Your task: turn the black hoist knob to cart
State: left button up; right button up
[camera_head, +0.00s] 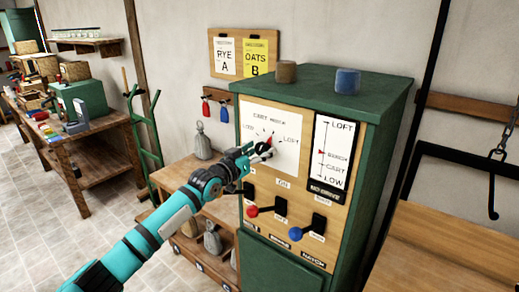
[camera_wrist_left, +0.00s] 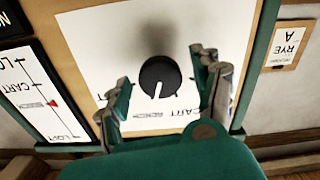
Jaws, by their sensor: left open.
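The black hoist knob (camera_wrist_left: 159,78) is round with a white pointer line, on a white dial panel (camera_head: 283,120) of the green cabinet. In the left wrist view, which is upside down, the line points down towards the BENCH label; CART (camera_wrist_left: 185,112) is to its right. My left gripper (camera_head: 262,153) is in front of the panel and largely hides the knob in the head view. In the wrist view its fingers (camera_wrist_left: 163,82) are open, one on each side of the knob, with visible gaps. The LOFT label is hidden there. My right gripper is not in view.
A height scale (camera_head: 331,152) has its red marker near BENCH. Below the dial are a red-knobbed lever (camera_head: 252,211) and a blue-knobbed lever (camera_head: 296,233). Two small cylinders stand on the cabinet top (camera_head: 315,88). A hook hangs at right above a wooden bench (camera_head: 450,245).

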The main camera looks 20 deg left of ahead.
pick_arm(q)
jog(key=shift+w, duration=0.15)
jog(key=shift+c, duration=0.2)
jog(key=c, duration=1.1)
jog(key=shift+c, duration=0.2)
jog(key=shift+n, duration=0.3)
jog(key=n, duration=0.3)
jog(key=shift+n, duration=0.3)
jog(key=shift+n+p, duration=0.3)
jog(key=shift+n, duration=1.5)
